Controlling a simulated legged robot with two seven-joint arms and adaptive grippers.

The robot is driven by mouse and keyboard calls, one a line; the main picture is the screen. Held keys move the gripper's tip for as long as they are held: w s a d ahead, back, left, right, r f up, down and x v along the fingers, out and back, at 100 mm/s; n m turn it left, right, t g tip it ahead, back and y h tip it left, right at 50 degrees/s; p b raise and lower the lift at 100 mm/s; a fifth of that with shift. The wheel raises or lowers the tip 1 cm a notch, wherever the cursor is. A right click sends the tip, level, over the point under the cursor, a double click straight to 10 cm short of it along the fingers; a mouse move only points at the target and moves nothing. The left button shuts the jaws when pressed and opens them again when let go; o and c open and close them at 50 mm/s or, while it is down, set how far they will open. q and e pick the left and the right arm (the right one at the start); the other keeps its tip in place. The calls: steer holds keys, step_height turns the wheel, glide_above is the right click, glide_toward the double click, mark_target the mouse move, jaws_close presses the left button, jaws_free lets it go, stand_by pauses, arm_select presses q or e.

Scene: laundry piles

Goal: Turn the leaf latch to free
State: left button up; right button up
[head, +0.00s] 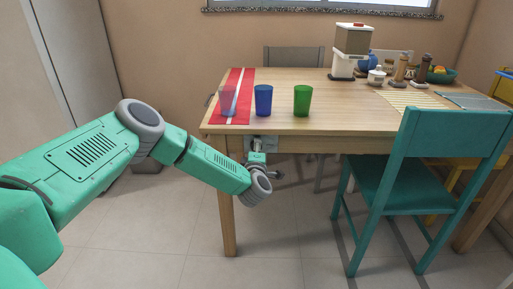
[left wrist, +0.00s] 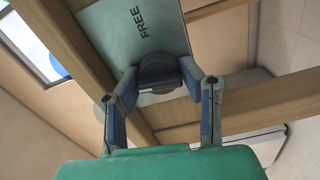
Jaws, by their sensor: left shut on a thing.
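The leaf latch is a dark, rounded knob (left wrist: 158,72) on a grey metal plate (left wrist: 125,30) printed with the word FREE, under the wooden table's front edge. In the head view the plate (head: 266,142) shows small below the tabletop, and the knob is too small to make out. My left gripper (left wrist: 161,80) has a finger on each side of the knob and is shut on it. In the head view this gripper (head: 257,157) reaches up to the plate from below. The knob's exact turn is hard to tell. My right gripper is in neither view.
On the wooden table (head: 350,140) stand a blue cup (head: 263,100) and a green cup (head: 303,101), with a translucent cup (head: 228,101) on a red runner (head: 242,80). A coffee machine (head: 349,50) stands behind.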

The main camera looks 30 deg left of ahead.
arm_select(q)
steer(key=m+p, duration=0.2)
steer(key=m, duration=0.1)
steer(key=shift+f+m, duration=0.1)
steer(key=shift+m, duration=0.2)
steer(key=m+p, duration=0.1)
steer(key=m, duration=0.3)
steer(key=shift+s+d+f+m+p, duration=0.1)
steer(key=shift+m+p, duration=0.2)
steer(key=shift+p, duration=0.1)
steer(key=m+p, duration=0.1)
steer(key=m, duration=0.3)
steer(key=shift+f, duration=0.1)
steer(key=shift+s+f+m, duration=0.1)
steer(key=shift+m, duration=2)
steer(key=o, duration=1.1)
steer(key=shift+o, duration=0.2)
